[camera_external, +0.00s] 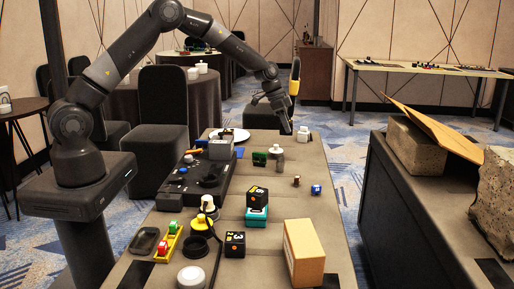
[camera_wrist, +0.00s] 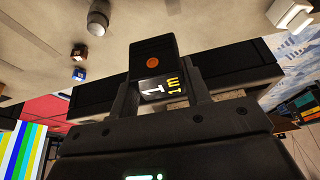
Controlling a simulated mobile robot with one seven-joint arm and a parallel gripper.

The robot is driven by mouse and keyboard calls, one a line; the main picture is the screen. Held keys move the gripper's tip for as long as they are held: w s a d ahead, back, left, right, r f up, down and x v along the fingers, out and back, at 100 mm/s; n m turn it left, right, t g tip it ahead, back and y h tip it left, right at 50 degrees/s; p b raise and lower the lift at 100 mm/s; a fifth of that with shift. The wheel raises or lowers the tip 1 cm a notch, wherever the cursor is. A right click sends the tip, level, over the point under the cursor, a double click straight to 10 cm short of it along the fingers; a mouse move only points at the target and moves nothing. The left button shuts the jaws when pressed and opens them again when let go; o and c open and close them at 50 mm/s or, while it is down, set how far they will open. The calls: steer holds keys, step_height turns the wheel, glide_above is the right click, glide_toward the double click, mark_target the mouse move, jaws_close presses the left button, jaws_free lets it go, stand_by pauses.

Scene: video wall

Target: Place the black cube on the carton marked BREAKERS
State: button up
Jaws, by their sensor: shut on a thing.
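In the wrist view, my gripper (camera_wrist: 155,75) is shut on a black cube (camera_wrist: 152,48) with an orange dot and a face marked "1" and "1m". In the external view, my gripper (camera_external: 287,122) is above the far part of the table; the held cube is hard to make out there. A tan carton (camera_external: 309,258) stands at the near right of the table, well away from my gripper. No BREAKERS mark is readable on it. Another black cube (camera_external: 257,195) rests on a teal block (camera_external: 256,217); a third black cube (camera_external: 235,244), marked "3", is on the table.
The table's right-middle is mostly clear.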

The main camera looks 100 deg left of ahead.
steer(key=w+d+r+m, duration=0.1)
steer(key=w+d+m, duration=0.1)
steer(key=d, duration=1)
steer(key=w+d+r+m+h, duration=0.1)
steer(key=w+d+r, duration=0.1)
steer(key=d, duration=0.9)
steer(key=w+d+r+m, duration=0.1)
steer(key=w+d+m, duration=0.15)
steer(key=d, duration=0.95)
steer(key=s+d+r+m+h, duration=0.1)
steer(key=s+d, duration=0.3)
steer(key=d, duration=0.6)
steer(key=s+d+r+m+g, duration=0.1)
steer(key=s+d+r, duration=0.15)
steer(key=d, duration=0.75)
steer(key=s+d+r+m+h, duration=0.1)
steer(key=s+d, duration=0.3)
steer(key=d, duration=0.6)
glide_above(309, 240)
steer(key=s+a, duration=0.1)
step_height(309, 240, down, 7)
steer(key=shift+s+a+f, duration=0.1)
steer(key=shift+a+f, duration=0.05)
steer(key=shift+f, duration=2.1)
steer(key=o, duration=1)
steer(key=shift+f, duration=0.15)
